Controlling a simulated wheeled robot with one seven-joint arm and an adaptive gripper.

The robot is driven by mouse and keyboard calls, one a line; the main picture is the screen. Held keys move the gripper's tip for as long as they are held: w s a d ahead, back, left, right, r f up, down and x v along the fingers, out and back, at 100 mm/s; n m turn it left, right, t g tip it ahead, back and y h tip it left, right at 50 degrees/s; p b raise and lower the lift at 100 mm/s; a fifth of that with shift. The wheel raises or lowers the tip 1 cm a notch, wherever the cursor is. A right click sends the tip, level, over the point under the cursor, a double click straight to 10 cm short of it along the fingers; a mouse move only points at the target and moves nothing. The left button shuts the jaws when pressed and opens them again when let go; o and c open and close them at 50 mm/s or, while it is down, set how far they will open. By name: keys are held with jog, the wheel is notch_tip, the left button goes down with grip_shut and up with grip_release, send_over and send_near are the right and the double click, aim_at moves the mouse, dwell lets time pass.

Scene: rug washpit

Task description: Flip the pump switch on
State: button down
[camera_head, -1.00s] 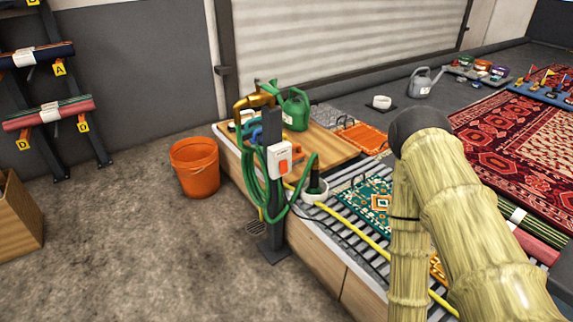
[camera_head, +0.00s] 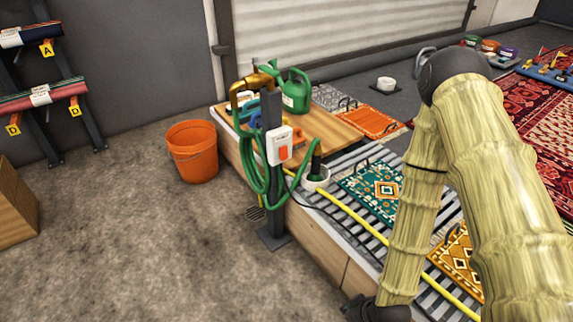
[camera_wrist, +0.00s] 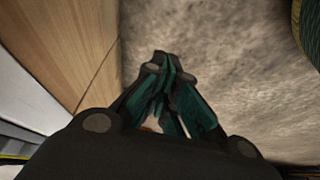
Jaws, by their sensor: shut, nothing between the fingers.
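The pump switch is an orange rocker (camera_head: 284,153) on a white box (camera_head: 279,146) fixed to a dark post (camera_head: 272,190). It stands left of the middle in the head view, with a green hose (camera_head: 250,170) looped on the post beside it. The rocker's tilt is too small to tell. In the wrist view my gripper (camera_wrist: 165,62) is shut and empty, its fingers together, pointing down over the bare floor beside a wooden panel. The switch is not in the wrist view.
A wooden-sided platform (camera_head: 318,247) with a slatted grate runs behind the post. A brass tap (camera_head: 254,84) tops the post. A green watering can (camera_head: 296,92) and an orange bucket (camera_head: 192,152) stand nearby. The floor in front is clear.

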jog(key=w+a+r+n+t+y+b, duration=0.1)
jog(key=w+a+r+n+t+y, duration=0.15)
jog(key=w+r+n, duration=0.4)
jog(key=w+a+r+n+t+y, duration=0.1)
jog(key=w+a+r+n+t, duration=0.2)
jog(key=w, duration=0.6)
jog(key=w+a+r+n+t+y, duration=0.1)
jog(key=w+r+n, duration=0.3)
jog(key=r, duration=0.5)
jog(key=w+a+r+n+t+y+b, duration=0.1)
jog(key=w+a+r+n, duration=0.3)
jog(key=r, duration=0.5)
jog(key=shift+w+r+n+t+y, duration=0.2)
jog(key=shift+w+n+t+y, duration=0.25)
jog(key=shift+w+t+y, duration=0.3)
jog(key=shift+f, duration=0.1)
jog(key=b, duration=0.6)
send_near(281, 159)
jog(key=x, duration=0.6)
jog(key=shift+f, duration=0.1)
jog(key=shift+w+a, duration=0.3)
jog(key=shift+w, duration=0.15)
jog(key=shift+b, duration=0.3)
